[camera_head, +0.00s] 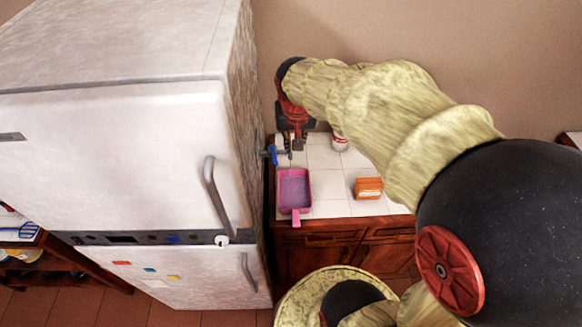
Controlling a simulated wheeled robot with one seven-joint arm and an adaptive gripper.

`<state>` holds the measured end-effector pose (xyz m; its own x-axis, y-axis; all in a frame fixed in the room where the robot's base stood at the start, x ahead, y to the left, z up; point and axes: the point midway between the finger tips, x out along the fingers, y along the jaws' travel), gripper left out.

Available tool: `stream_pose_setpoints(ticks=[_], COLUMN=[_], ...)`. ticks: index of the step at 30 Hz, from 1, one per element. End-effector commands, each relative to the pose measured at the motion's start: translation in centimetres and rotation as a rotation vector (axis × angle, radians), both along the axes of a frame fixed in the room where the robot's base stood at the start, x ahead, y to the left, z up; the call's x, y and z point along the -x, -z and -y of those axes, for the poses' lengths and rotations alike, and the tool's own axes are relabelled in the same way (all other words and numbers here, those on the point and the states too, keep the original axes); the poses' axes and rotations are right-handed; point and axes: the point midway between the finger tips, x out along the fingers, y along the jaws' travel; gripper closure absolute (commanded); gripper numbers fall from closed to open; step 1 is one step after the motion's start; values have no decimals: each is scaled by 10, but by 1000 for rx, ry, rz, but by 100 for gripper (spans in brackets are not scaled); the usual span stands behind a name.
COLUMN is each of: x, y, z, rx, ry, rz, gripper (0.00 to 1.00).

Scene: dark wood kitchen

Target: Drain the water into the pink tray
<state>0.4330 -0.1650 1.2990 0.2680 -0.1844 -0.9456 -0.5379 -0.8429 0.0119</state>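The pink tray (283,199) lies on the white tiled counter, close to the side of the white fridge. Its inside looks grey-purple, and a pink handle points toward the counter's front edge. A tap with a blue handle (273,154) is just behind the tray. A thin pale streak below the tap may be water, but it is too small to be sure. My gripper (298,146) points down behind the tray, close to the tap. Its fingers are small and dark, so I cannot tell whether they are open or touching the tap.
An orange box (368,188) sits on the counter right of the tray. A white and red container (340,143) stands at the back, partly hidden by my arm. The tall white fridge (120,150) borders the counter on the left. Some tiles between tray and box are clear.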

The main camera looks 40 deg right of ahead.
Motion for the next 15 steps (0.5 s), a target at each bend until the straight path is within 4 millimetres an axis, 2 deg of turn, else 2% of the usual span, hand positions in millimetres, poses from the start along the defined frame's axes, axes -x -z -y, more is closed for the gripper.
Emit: stream_pose_setpoints(ticks=[1,3,6,12,15], x=[3,7,14,18,10], y=[3,11,21,33,31], z=[24,51,79,109,110], rx=[-25,-81,-187,-429,-563], ry=[69,177,372,801,1021], rz=[-25,-52,-82,-118,-137], gripper=[90,94,100,100,100])
